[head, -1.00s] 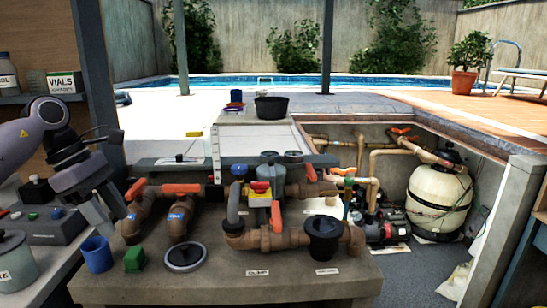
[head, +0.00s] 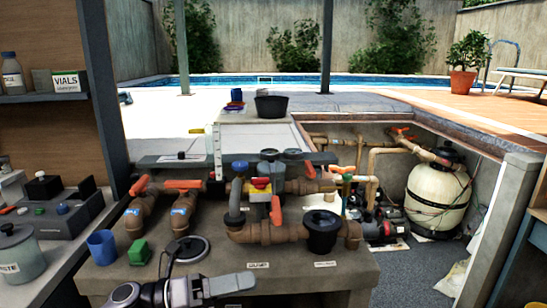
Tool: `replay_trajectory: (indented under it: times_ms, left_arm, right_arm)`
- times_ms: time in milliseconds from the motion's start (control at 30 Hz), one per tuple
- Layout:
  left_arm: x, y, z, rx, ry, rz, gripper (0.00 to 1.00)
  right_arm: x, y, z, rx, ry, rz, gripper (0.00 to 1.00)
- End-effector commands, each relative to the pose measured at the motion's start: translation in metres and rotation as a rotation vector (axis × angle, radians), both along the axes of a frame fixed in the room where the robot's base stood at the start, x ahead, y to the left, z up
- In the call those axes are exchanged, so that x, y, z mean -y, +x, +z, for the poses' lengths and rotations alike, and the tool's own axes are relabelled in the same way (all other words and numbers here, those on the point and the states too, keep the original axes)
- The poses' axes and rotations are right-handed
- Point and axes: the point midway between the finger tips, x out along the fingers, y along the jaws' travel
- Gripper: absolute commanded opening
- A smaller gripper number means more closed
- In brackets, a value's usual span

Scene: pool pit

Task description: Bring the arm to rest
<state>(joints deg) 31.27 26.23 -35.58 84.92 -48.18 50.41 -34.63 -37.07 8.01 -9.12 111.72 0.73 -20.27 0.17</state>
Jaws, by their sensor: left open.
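My left gripper (head: 232,286) is low in the head view, in front of the bench's near edge, with its arm coming in at the bottom left. Its grey fingers point to the right, and I see nothing held between them. The lower part of the gripper and most of the arm are cut off by the frame. The round lid (head: 187,249) lies on the bench just above it in the picture, and I cannot tell the gap between them. My right gripper is not in view.
The bench (head: 330,275) carries brown pipes with orange-handled valves (head: 183,184), a black strainer pot (head: 322,232), a blue cup (head: 102,247) and a green block (head: 137,252). A side counter with a lidded canister (head: 18,255) stands left. Pit floor lies right.

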Motion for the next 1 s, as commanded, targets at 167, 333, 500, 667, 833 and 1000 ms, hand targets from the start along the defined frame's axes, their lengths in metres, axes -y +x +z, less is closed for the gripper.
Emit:
replay_trajectory:
  times_ms: [167,333,500,667,833,1000]
  left_arm:
    - [-0.008,-0.005,-0.023,-0.367,-0.290,0.178,0.47]
    - [-0.034,-0.010,-0.063,-0.740,-0.546,0.362,0.47]
    - [-0.069,-0.031,-0.121,-1.125,-0.789,0.560,0.47]
    - [-0.102,-0.072,-0.186,-1.486,-1.006,0.762,0.47]
    - [-0.129,-0.133,-0.245,-1.814,-1.207,0.966,0.47]
    - [-0.141,-0.179,-0.276,-2.006,-1.326,1.101,0.47]
  right_arm:
    - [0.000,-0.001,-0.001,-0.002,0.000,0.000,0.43]
    - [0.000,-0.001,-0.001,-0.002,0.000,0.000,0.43]
    - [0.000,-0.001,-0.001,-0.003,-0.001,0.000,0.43]
    - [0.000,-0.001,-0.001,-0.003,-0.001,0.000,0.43]
    - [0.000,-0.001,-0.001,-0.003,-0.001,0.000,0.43]
    - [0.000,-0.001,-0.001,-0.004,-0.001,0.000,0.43]
